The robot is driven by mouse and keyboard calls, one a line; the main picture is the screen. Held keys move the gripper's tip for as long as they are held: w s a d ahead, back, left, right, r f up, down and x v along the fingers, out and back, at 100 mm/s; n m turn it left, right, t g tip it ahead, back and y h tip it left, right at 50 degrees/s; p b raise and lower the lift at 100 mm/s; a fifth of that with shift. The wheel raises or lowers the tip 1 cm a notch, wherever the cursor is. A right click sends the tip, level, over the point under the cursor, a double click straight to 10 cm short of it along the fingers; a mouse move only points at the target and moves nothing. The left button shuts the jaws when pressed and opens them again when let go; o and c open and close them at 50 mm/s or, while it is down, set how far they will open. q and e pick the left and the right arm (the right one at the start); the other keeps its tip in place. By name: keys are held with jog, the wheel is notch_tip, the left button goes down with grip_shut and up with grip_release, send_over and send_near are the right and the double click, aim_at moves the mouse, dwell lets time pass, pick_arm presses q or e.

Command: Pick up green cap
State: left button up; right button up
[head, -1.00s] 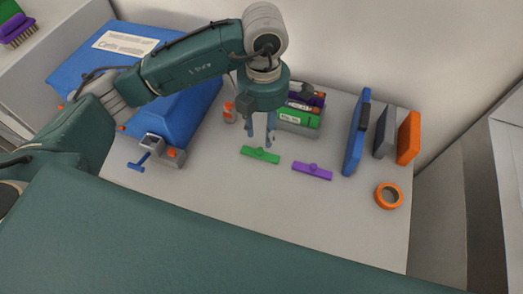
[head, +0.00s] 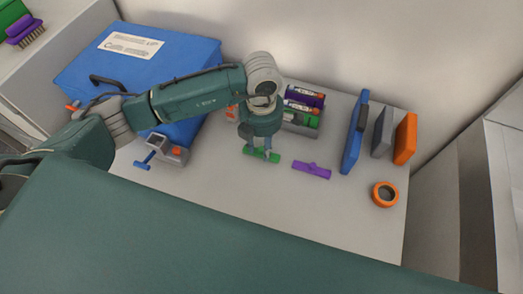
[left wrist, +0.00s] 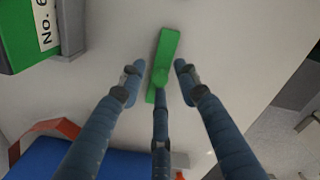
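The green cap (head: 261,155) is a flat bar with a raised knob, lying on the grey table. In the left wrist view, the cap (left wrist: 168,50) lies between the spread fingers of my left gripper (left wrist: 158,82), its knob about midway between them. In the head view, my left gripper (head: 257,150) points down over the cap and hides part of it. The fingers are open, one on each side; I cannot tell whether they touch it. My right gripper is in neither view.
A purple cap (head: 311,170) lies just right of the green one. Labelled batteries (head: 305,107) stand in a holder behind. A blue case (head: 150,62) and a small grey device (head: 168,153) are at left.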

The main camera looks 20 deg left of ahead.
pick_arm(q)
grip_shut()
jog(key=shift+r, duration=0.2)
